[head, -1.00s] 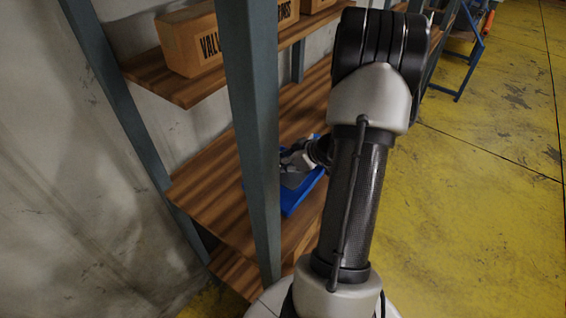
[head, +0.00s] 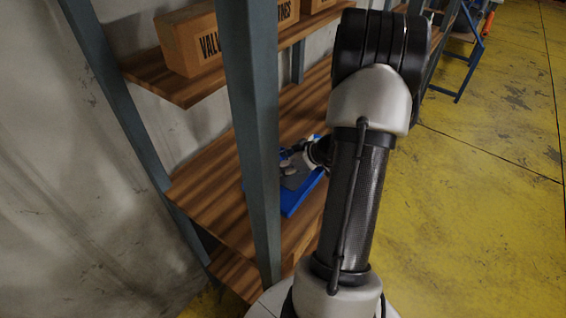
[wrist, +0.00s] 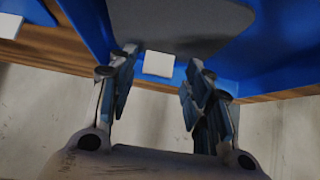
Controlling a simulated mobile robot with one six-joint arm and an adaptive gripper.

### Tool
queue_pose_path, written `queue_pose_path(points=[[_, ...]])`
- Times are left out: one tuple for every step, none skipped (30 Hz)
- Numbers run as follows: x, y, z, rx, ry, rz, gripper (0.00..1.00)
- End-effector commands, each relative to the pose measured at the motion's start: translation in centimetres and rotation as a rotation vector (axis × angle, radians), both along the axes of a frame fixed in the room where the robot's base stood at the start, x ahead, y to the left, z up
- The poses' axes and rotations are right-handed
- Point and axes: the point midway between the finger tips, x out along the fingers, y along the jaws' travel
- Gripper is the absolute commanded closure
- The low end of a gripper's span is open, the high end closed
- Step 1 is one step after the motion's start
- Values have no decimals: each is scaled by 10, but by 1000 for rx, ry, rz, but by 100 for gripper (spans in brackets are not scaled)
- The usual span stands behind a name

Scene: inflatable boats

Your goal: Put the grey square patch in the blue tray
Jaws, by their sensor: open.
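The blue tray (head: 291,208) sits on the wooden shelf, partly hidden by the shelf post and my arm. The tray wall in the wrist view (wrist: 250,70) bears a white label (wrist: 158,64). My gripper (wrist: 160,72) is open, with nothing between its fingers. In the head view it is small and partly hidden, over the tray. The patch lies beyond the fingertips, apart from them as far as I can tell.
A blue-grey shelf post (head: 252,130) stands in front of the tray. Another blue item with a white label (wrist: 10,25) shows at the wrist view's left. Bare shelf lies left of the tray.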

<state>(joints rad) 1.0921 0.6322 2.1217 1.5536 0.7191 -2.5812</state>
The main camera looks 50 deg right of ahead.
Motion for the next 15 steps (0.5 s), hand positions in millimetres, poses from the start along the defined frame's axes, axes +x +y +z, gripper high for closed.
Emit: queue_pose_path(points=[[0,0,2,0,0,0,54],[0,0,4,0,0,0,54],[-2,-1,7,-1,-1,-1,54],[-6,-2,10,-3,-1,-3,54],[-10,-2,14,-3,-2,-3,54],[-15,-3,20,-3,-3,-4,54],[-20,-4,25,-3,-2,-4,54],[-25,-4,30,-4,-2,-4,54],[-32,-5,36,-3,-2,-5,54],[-37,-5,41,-3,-2,-5,54],[-42,-5,47,-4,-2,-4,54],[-48,-6,52,-3,-2,-4,54],[-53,-6,57,-3,-2,-5,54],[-57,-7,61,-3,-1,-4,54],[-63,-7,66,-3,-1,-3,54]])
